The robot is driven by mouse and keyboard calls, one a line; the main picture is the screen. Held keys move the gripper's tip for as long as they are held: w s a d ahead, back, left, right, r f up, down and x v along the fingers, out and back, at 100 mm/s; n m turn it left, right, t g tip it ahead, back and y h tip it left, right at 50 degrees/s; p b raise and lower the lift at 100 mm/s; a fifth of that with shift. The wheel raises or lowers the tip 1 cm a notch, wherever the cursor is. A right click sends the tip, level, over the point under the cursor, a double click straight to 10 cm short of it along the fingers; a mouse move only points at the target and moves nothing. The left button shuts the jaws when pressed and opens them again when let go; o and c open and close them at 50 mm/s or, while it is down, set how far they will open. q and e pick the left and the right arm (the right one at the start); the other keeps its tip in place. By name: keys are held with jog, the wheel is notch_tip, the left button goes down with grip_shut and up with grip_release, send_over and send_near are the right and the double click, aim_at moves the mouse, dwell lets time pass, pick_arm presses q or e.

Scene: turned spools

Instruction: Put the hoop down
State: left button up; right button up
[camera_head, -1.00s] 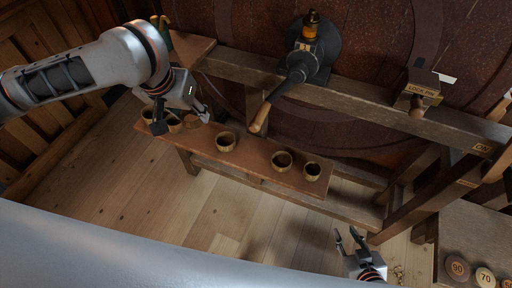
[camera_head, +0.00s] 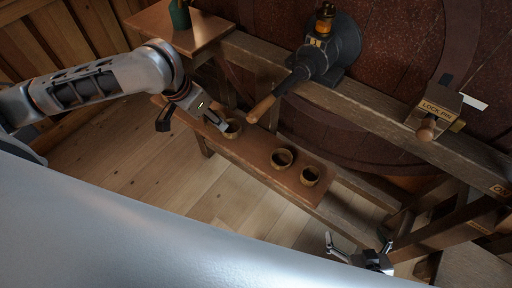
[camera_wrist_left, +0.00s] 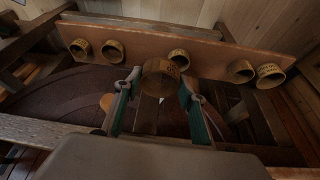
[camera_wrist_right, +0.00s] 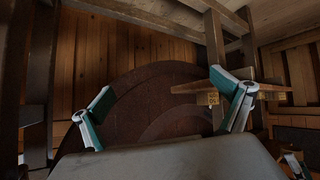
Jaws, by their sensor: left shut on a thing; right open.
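My left gripper (camera_head: 192,122) is over the left part of the low bench. In the left wrist view its fingers (camera_wrist_left: 158,88) are shut on a brownish-gold hoop (camera_wrist_left: 158,78), held in front of the bench. In the head view I cannot make out the held hoop. Several similar hoops stand on the bench: a middle one (camera_head: 233,129) beside a left fingertip, and two to its right (camera_head: 282,158) (camera_head: 310,175). The left wrist view shows another pair (camera_wrist_left: 240,70) (camera_wrist_left: 270,76) at the other end. My right gripper (camera_head: 360,250) is open and empty, low at the right.
The narrow reddish-brown bench (camera_head: 254,156) has bare surface between the middle hoop and the right pair. A wooden-handled lever (camera_head: 275,100) juts over it. A lock pin block (camera_head: 434,110) sits on the beam behind. A small table (camera_head: 185,30) stands back left.

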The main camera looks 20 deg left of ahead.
pick_arm(q)
jog(key=w+a+f+m+g+h+b, duration=0.1)
jog(key=a+f+m, duration=0.25)
jog(key=f, duration=0.45)
jog(key=w+a+f+m+g+h+b, duration=0.1)
jog(key=a+f+m+b, duration=0.2)
jog(key=f, duration=0.5)
jog(key=m+p, duration=0.1)
jog(key=m, duration=0.1)
send_over(258, 146)
jog(key=a, duration=0.2)
jog(key=shift+s+d+f+n, duration=0.25)
jog(key=shift+f, duration=1.85)
pick_arm(e)
jog(key=shift+w+a+f+y, duration=0.3)
jog(key=shift+w+a+f, duration=0.1)
jog(key=shift+a+f, duration=0.35)
pick_arm(q)
jog(key=shift+f, duration=0.1)
jog(key=shift+f, duration=0.1)
jog(key=o, duration=0.7)
